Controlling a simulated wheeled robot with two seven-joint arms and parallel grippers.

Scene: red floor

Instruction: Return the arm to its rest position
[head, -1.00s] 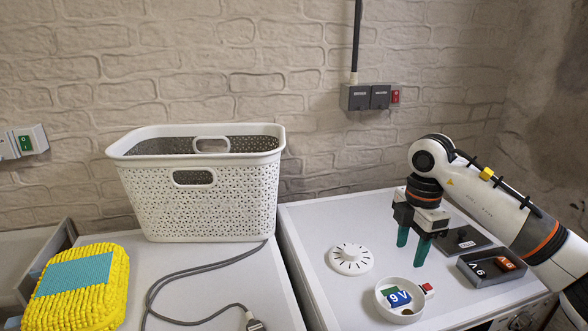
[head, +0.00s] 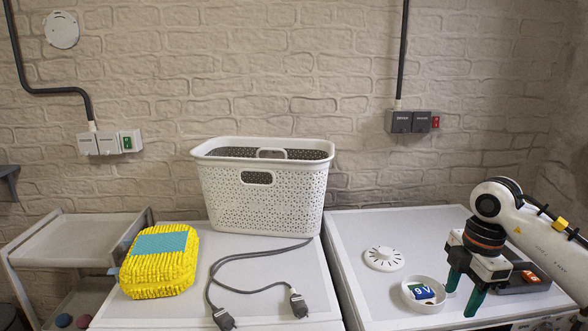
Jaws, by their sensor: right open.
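My right arm comes in from the right edge of the head view. Its gripper (head: 463,294) points down over the front right of the right-hand white machine top, with its two green fingers apart and nothing between them. A round white dish (head: 424,294) with a blue 9V battery (head: 422,291) in it stands just left of the fingers. My left gripper is not in view.
A white basket (head: 262,195) stands at the back of the left machine top, with a yellow sponge (head: 160,262) and a grey cable (head: 262,259) near it. A round vented white cover (head: 383,258) lies behind the dish. A dark tray (head: 531,284) is partly hidden behind the gripper. A shelf cart (head: 70,240) stands left.

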